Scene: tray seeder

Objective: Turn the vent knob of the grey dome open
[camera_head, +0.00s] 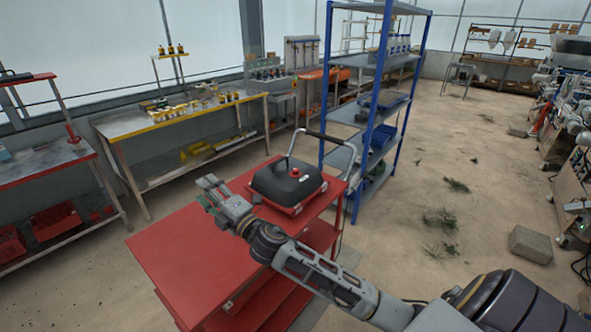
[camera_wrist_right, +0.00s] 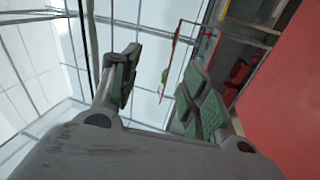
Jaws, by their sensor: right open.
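The dark grey dome (camera_head: 272,182) sits in a red tray (camera_head: 291,208) on the far part of a red cart (camera_head: 185,262). A small red knob (camera_head: 294,172) shows on its top; I cannot tell how far it is turned. My right gripper (camera_head: 207,189) is left of the dome, above the cart, apart from it and pointing away to the left. In the right wrist view its padded fingers (camera_wrist_right: 162,88) are spread with nothing between them. The dome does not show there. My left gripper is out of view.
The cart's handle (camera_head: 322,137) rises behind the dome. A blue shelf rack (camera_head: 328,95) stands close behind the cart on the right. Workbenches (camera_head: 140,122) line the left wall. The near left of the cart top is bare. A stone block (camera_head: 531,244) lies on the floor.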

